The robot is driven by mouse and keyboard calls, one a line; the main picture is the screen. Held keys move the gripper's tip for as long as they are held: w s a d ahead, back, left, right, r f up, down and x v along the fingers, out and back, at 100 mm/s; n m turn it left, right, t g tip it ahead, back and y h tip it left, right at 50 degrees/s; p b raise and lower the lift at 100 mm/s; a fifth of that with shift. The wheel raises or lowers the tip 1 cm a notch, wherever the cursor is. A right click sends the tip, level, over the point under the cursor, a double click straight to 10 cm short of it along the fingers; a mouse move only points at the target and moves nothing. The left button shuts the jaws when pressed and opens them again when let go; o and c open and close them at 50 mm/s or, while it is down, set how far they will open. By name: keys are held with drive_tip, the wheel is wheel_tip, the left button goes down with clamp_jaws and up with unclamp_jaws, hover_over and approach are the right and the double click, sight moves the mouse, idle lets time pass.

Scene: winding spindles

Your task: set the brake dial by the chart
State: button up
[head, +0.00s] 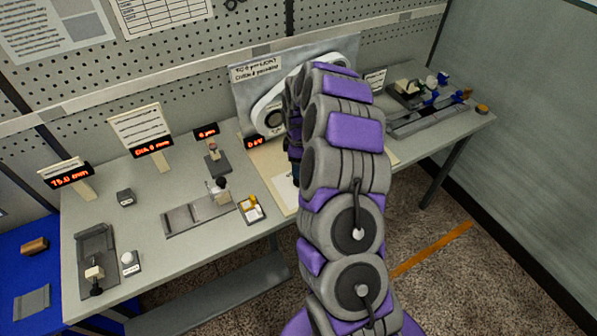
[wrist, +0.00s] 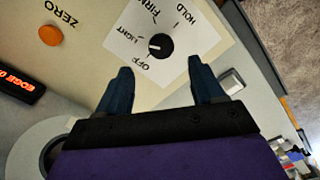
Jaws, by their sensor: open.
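The brake dial (wrist: 160,46) is a round black knob on a white plate (wrist: 190,68) marked OFF, LIGHT, FIRM and HOLD in the wrist view. A small white mark on the knob's left side faces the LIGHT and OFF side; I cannot tell exactly which word it meets. My gripper (wrist: 161,68) is open and empty, its two dark blue fingers apart, with the dial ahead between their tips in the picture.
An orange button (wrist: 50,35) by the word ZERO and a red-lit display (wrist: 17,86) lie left of the dial. The grey bench (head: 150,185) carries several fixtures, signs and displays. A grey panel with a white ring (head: 270,105) stands behind my arm.

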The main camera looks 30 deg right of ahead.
wheel_tip(320, 180, up, 10)
drive_tip(key=shift+p, duration=0.4)
idle(0.3)
